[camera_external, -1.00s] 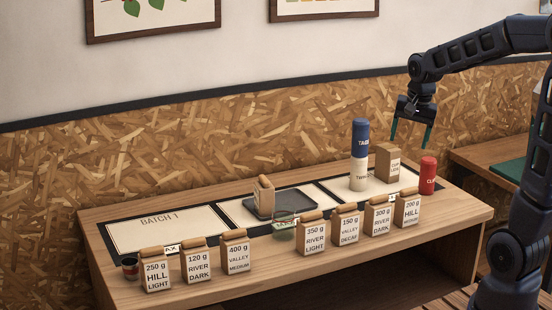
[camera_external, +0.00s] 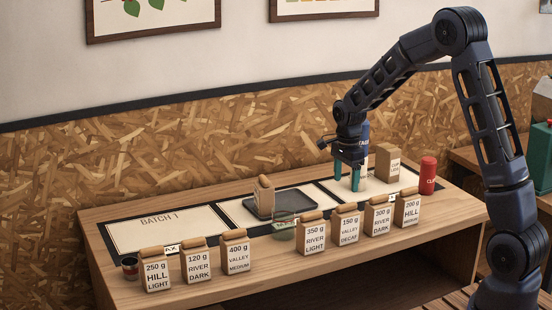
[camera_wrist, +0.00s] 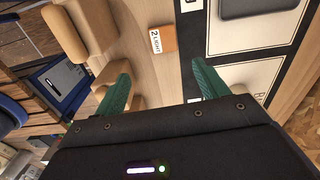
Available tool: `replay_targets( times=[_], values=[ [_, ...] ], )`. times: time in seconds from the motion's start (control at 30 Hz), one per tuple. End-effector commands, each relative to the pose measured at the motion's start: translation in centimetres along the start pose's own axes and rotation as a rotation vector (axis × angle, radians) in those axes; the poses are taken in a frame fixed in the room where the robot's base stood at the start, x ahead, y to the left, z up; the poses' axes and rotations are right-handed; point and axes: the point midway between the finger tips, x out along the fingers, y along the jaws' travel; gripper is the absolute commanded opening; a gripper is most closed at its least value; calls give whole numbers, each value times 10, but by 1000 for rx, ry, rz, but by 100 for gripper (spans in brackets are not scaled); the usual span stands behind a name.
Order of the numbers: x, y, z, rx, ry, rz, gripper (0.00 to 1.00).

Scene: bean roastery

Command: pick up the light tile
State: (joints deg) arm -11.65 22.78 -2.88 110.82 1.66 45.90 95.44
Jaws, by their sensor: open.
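The light tile (camera_wrist: 163,40) is a small orange-brown square marked "2 LIGHT" in the wrist view. It lies on bare wood beside the dark border of the mat, beyond my fingertips. I cannot make it out in the external view. My gripper (camera_external: 347,180) is above the right half of the counter, fingers pointing down, in front of the tall blue-and-white cylinder (camera_external: 365,160). In the wrist view my gripper (camera_wrist: 162,82) has its two teal fingers wide apart, with nothing held between them.
Several labelled bags, including 350 g River Light (camera_external: 311,236) and 150 g Valley Decaf (camera_external: 345,226), line the counter's front. A dark tray (camera_external: 298,200) bears a brown bag. A greenish clear vessel (camera_external: 283,233) stands before it. A red cylinder (camera_external: 428,176) stands at right.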

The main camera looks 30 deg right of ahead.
Motion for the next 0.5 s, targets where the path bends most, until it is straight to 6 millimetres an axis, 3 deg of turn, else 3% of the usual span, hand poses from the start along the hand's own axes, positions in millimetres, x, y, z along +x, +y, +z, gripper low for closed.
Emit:
replay_targets(
  times=[0.27, 0.5],
  values=[
    [21, -8, 4, 43, 3, 10, 73],
    [53, -7, 4, 42, 3, 13, 73]
  ],
)
